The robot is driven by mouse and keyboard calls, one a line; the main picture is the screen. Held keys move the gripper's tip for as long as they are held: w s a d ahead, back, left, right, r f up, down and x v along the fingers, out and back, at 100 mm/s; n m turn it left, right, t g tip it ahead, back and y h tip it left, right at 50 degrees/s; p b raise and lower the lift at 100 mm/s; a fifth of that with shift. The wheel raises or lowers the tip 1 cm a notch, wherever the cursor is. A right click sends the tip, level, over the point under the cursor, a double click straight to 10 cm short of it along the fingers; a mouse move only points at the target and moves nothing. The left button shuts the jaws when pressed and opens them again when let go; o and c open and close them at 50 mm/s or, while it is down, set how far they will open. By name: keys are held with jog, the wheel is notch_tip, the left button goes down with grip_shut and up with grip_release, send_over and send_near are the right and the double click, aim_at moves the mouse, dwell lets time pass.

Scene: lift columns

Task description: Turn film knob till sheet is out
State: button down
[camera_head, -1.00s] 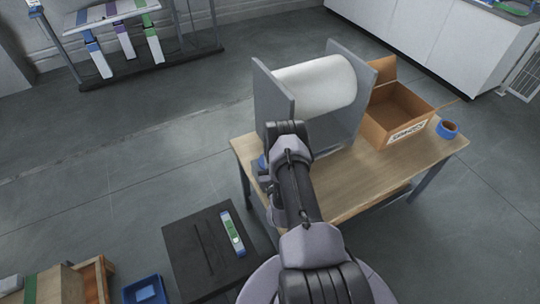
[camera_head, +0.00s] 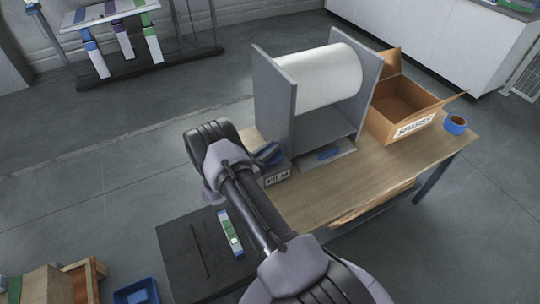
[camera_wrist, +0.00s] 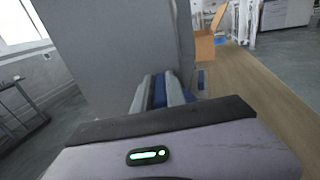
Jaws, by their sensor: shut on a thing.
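The white film roll (camera_head: 325,78) sits between the grey side panels of its stand (camera_head: 275,95) on the table. A pale sheet (camera_head: 340,160) with a blue piece (camera_head: 328,154) shows low at the front of the stand. My gripper (camera_wrist: 160,92) is shut on a blue part, seemingly the film knob (camera_wrist: 159,88), beside the stand's left panel (camera_wrist: 110,50). In the head view my wrist hides most of the gripper (camera_head: 268,154) and the knob. The knob's turn angle cannot be told.
An open cardboard box (camera_head: 400,112) and a blue tape roll (camera_head: 456,124) stand to the right. The table's front middle (camera_head: 350,190) is clear. A dark cabinet (camera_head: 190,262) stands at lower left.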

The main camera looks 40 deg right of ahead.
jog(key=shift+m+g+b, duration=1.8)
jog(key=shift+g+b, duration=0.2)
jog(key=shift+g, duration=0.6)
jog(key=shift+r+g+y, duration=0.1)
jog(key=shift+g+y, duration=0.2)
jog(key=c, duration=1.4)
grip_release()
jog(key=shift+d, duration=0.15)
jog(key=shift+o, duration=0.2)
jog(key=p+v, duration=0.2)
jog(key=v, duration=1.5)
jog(key=shift+a, duration=0.3)
